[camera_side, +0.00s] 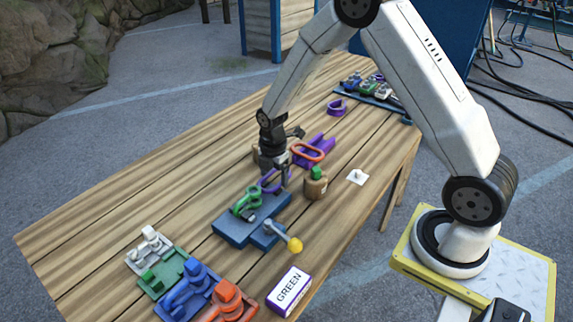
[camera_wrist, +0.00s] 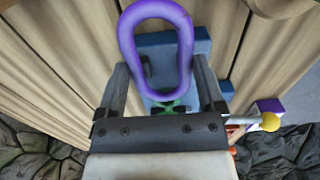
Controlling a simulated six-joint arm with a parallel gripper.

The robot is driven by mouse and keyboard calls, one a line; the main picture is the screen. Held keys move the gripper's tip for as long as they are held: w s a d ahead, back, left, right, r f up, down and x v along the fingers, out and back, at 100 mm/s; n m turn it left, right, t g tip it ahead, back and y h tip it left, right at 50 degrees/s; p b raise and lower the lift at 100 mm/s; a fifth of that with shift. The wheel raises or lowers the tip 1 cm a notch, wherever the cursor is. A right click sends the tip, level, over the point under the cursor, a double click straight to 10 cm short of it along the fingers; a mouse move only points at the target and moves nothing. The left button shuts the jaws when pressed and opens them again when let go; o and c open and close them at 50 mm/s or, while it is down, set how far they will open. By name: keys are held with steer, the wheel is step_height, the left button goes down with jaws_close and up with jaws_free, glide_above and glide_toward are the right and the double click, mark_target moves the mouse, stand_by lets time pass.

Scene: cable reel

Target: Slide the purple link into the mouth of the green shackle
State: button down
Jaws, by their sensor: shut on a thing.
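The purple link (camera_wrist: 182,42) is an oval ring held between the two fingers of my gripper (camera_wrist: 160,92). In the side view my gripper (camera_side: 277,172) is shut on the purple link (camera_side: 270,183), just behind the green shackle (camera_side: 246,203). The shackle sits on a blue base block (camera_side: 235,228). In the wrist view a little of the green shackle (camera_wrist: 174,106) shows beyond the link's lower end. The fingers and link hide much of the shackle's mouth, so I cannot tell whether the link touches it.
A lever with a yellow knob (camera_side: 295,245) stands at the block's right. A purple holder (camera_side: 315,150) with an orange link (camera_side: 308,151) and a wooden post with a green top (camera_side: 316,184) are close behind. Coloured fixtures (camera_side: 188,285) and a GREEN box (camera_side: 289,290) lie in front.

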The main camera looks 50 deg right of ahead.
mark_target(262, 189)
steer(key=shift+a, duration=2.5)
steer(key=shift+f, duration=0.15)
jaws_free()
steer(key=shift+r, duration=3.9)
